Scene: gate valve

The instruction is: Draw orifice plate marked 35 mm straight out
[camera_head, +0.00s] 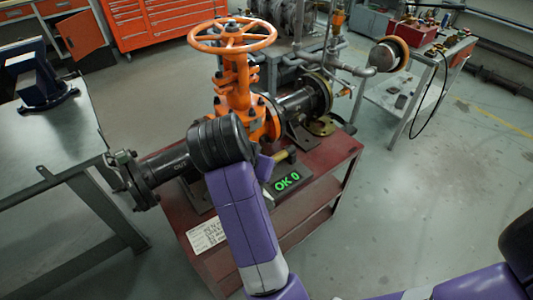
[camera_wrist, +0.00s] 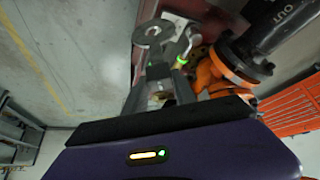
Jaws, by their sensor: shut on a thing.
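My gripper (camera_wrist: 165,70) shows in the wrist view, its fingers reaching up from the purple wrist. It is shut on what looks like the orifice plate (camera_wrist: 141,37), a flat grey disc with a round hole beyond the fingertips. The disc looks clear of the orange flange (camera_wrist: 238,66) to its right. I cannot read any size mark on it.
A display reading "OK 0" (camera_head: 288,180) and a white label card (camera_head: 207,236) are on the cart. A grey workbench (camera_head: 45,145) stands left. Another bench (camera_head: 400,98) with fittings stands at the back right. The floor at right is clear.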

